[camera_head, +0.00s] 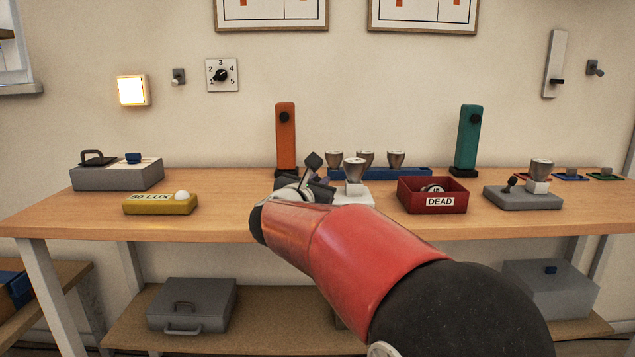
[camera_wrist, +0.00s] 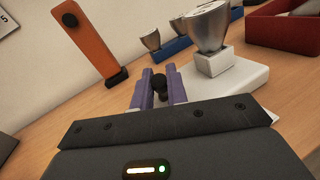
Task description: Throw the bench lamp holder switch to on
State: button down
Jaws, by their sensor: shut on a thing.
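The bench lamp holder (camera_head: 354,199) is a white block with a bulb (camera_head: 354,168) upright in its socket, near the middle of the bench. In the wrist view its white base (camera_wrist: 240,85) and grey, unlit-looking bulb (camera_wrist: 207,28) stand just right of my fingers. My gripper (camera_wrist: 158,88) has its two purple fingers shut on a small black switch knob (camera_wrist: 158,82) at the left side of the base. The lower part of the switch is hidden by my gripper. In the head view my gripper (camera_head: 318,183) and arm cover the left part of the holder.
A red DEAD box (camera_head: 432,208) stands right of the holder. A grey holder (camera_head: 523,201) with another bulb and switch is farther right. Orange (camera_head: 286,137) and teal (camera_head: 466,137) posts stand behind, with a blue rack (camera_head: 412,173) of bulbs between. A yellow 50 LUX tray (camera_head: 160,208) is left.

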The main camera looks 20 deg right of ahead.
jog(key=shift+w+d+r+g+y+p, duration=0.2)
jog(key=shift+r+g+y+p, duration=0.45)
jog(key=shift+p, duration=1.5)
jog(key=shift+w+f+n+g+y+p, duration=0.1)
jog(key=shift+w+n+g+y+p, duration=0.3)
jog(key=shift+g+p, duration=0.55)
jog(key=g, duration=0.1)
jog(key=w+n+g+y, duration=0.1)
jog(key=shift+d+f+g+p, duration=0.15)
jog(key=shift+f+g+p, duration=0.1)
jog(key=shift+g+p, duration=0.05)
jog(key=shift+w+d+f+n+g+y, duration=0.1)
jog(key=shift+w+n+g+y, duration=0.2)
jog(key=shift+g, duration=0.55)
jog(key=shift+w+d+f+n+g+y, duration=0.1)
jog(key=shift+w+g+y, duration=0.3)
jog(key=shift+g, duration=0.45)
jog(key=shift+s, duration=0.1)
jog(key=c, duration=1.5)
grip_release()
jog(key=shift+o, duration=0.2)
